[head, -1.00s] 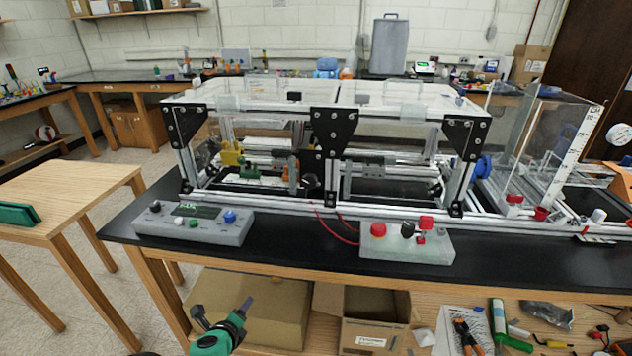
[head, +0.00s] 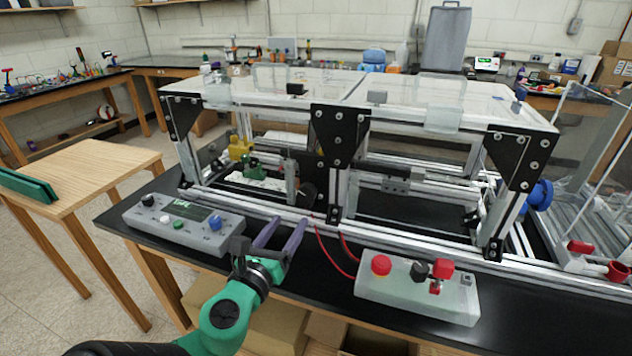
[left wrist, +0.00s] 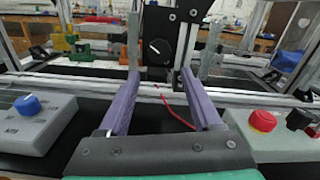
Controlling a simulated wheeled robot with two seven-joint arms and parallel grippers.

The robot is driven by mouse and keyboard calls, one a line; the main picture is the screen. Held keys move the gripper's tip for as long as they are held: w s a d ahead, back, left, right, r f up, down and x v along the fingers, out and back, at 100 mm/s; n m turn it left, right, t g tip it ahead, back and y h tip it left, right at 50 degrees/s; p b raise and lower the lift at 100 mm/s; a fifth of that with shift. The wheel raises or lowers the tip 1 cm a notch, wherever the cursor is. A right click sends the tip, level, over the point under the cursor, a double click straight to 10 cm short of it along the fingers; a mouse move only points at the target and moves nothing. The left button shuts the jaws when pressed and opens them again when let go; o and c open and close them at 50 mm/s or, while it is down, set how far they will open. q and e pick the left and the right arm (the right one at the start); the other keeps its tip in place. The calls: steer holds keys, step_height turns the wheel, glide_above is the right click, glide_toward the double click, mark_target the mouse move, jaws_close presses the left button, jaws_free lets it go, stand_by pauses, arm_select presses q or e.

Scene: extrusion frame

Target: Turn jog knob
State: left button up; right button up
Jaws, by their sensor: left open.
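My left gripper (head: 283,228) is open and empty, its two purple fingers reaching over the black bench towards the extrusion frame. It also shows in the left wrist view (left wrist: 160,78). A round black knob with a white mark (left wrist: 158,51) sits on the frame beyond and between the fingers, apart from them; it shows dark in the head view (head: 307,192). A grey control box (head: 180,226) to the left carries a blue knob (head: 215,223), which also shows in the left wrist view (left wrist: 28,105). I cannot tell which knob is the jog knob. My right gripper is out of view.
A pale box (head: 415,292) with a red button (head: 381,265) and switches stands to the right, with red cables (head: 330,255) running to the frame. The frame's aluminium front rail (head: 400,240) lies ahead. Clear panels cover the top.

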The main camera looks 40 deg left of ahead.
mark_target(305, 194)
arm_select(q)
steer(key=x, duration=0.2)
steer(key=p+x, duration=0.1)
steer(key=x, duration=0.5)
steer(key=shift+w+a+r+p, duration=0.2)
steer(key=shift+r+p, duration=0.1)
steer(key=shift+p, duration=0.1)
steer(key=x, duration=0.3)
steer(key=shift+w+a, duration=0.2)
steer(key=shift+w, duration=0.35)
steer(key=shift+w+f, duration=0.1)
jaws_close()
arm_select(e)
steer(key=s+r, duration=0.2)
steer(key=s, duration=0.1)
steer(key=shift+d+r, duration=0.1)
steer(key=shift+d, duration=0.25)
arm_select(q)
steer(key=shift+n, duration=0.4)
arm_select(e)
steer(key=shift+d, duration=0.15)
